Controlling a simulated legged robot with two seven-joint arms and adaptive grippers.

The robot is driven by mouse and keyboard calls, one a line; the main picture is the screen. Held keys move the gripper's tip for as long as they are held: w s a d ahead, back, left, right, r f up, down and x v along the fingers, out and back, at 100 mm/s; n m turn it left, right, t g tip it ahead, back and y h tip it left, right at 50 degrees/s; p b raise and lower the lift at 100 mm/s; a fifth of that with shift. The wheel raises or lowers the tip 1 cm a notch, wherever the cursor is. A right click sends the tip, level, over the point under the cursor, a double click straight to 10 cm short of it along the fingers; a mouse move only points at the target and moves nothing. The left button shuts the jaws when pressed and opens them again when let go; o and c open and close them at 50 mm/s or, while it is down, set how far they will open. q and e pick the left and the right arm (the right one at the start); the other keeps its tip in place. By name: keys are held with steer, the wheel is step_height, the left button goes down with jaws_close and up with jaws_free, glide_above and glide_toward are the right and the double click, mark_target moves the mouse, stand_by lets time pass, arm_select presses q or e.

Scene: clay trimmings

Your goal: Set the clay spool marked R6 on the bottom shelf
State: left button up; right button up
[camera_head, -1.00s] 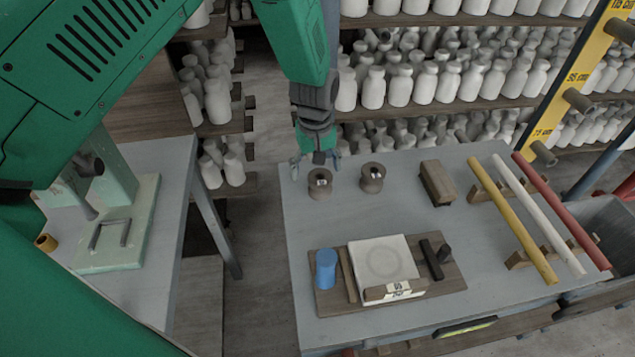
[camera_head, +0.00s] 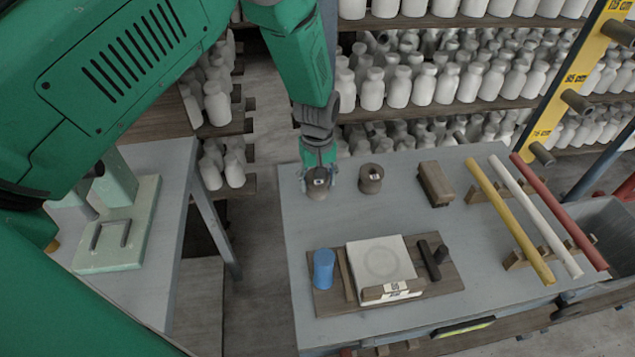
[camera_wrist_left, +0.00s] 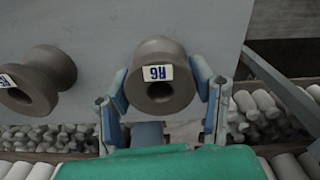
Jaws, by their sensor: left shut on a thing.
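The clay spool marked R6 (camera_wrist_left: 161,92) is grey-brown with a white label and a hole in its end. It stands at the far left of the grey table (camera_head: 310,250), and it also shows in the head view (camera_head: 317,186). My left gripper (camera_head: 318,180) is shut on it, with a finger on each side; both fingers show in the left wrist view (camera_wrist_left: 162,98). A second, similar spool (camera_head: 370,178) stands just to the right, apart from the gripper; its label is too small to read for certain. My right gripper is not in view.
A board (camera_head: 335,298) with a white slab and a blue cylinder (camera_head: 324,268) lies at the table's front. A brown block (camera_head: 436,184) and yellow, white and red rods (camera_head: 511,220) lie to the right. Shelves of white bottles (camera_head: 440,86) stand behind.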

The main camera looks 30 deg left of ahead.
arm_select(q)
steer(key=shift+d+r, duration=0.1)
steer(key=shift+r, duration=0.05)
step_height(320, 180, up, 9)
steer(key=shift+d+f, duration=0.1)
steer(key=shift+r, duration=0.35)
steer(key=s+d+f+m+b, duration=0.1)
steer(key=s+f+m+b, duration=0.1)
steer(key=s, duration=0.2)
steer(key=s+d+f+m+b, duration=0.1)
steer(key=s+f+m+b, duration=0.1)
steer(key=s, duration=0.3)
steer(key=s+d+f+m+b, duration=0.1)
steer(key=s+f+m+b, duration=0.1)
steer(key=s+m+b, duration=0.1)
steer(key=shift+s+m, duration=0.7)
steer(key=shift+s, duration=0.65)
steer(key=shift+s+m, duration=0.1)
steer(key=shift+m, duration=0.2)
